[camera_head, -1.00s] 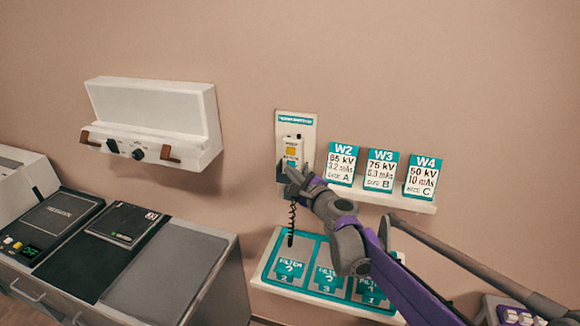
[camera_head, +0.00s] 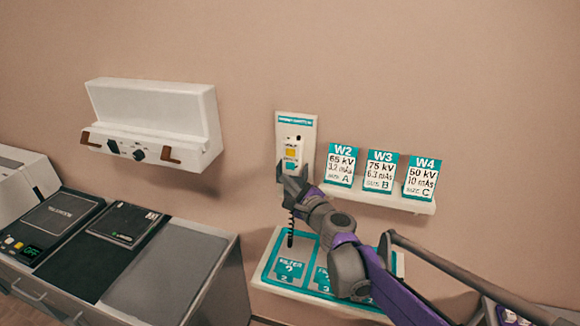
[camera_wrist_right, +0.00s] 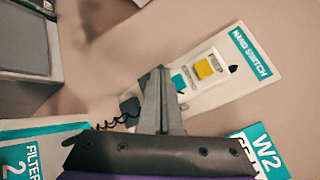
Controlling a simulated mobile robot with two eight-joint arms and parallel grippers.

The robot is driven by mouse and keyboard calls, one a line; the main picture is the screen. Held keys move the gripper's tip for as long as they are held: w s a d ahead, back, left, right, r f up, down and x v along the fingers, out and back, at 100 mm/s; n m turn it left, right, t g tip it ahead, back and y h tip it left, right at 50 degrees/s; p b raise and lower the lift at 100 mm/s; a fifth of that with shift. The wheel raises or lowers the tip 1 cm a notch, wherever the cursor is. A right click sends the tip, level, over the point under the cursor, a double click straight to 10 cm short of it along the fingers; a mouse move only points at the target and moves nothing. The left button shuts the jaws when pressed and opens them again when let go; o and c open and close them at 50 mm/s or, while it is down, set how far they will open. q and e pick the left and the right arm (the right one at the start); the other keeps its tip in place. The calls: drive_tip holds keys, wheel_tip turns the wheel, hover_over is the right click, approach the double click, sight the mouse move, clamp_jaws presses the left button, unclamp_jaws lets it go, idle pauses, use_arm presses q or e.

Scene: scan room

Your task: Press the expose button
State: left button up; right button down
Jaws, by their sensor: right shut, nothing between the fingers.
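The hand switch (camera_head: 292,142) hangs on a white wall plate, with a yellow button (camera_head: 292,152) and a teal button (camera_head: 290,165) below it. Both buttons also show in the right wrist view, yellow (camera_wrist_right: 204,69) and teal (camera_wrist_right: 179,82). Their lettering is too small to read, so I cannot tell which is the expose button. My right gripper (camera_head: 291,178) is just below the buttons in the head view. Its fingers (camera_wrist_right: 160,74) are shut and empty, with the tips beside the teal button and partly hiding the switch's lower end. Contact cannot be told. My left gripper is not in view.
A shelf (camera_head: 410,204) with cards W2 (camera_head: 341,165), W3 and W4 is right of the switch. A filter tray (camera_head: 268,272) lies below, partly behind my right arm. A coiled cord (camera_head: 291,230) hangs under the switch. A white wall box (camera_head: 150,108) and counter are left.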

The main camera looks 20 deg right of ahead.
drive_tip(key=shift+s+a, duration=0.75)
drive_tip(key=shift+s, duration=0.35)
idle(0.6)
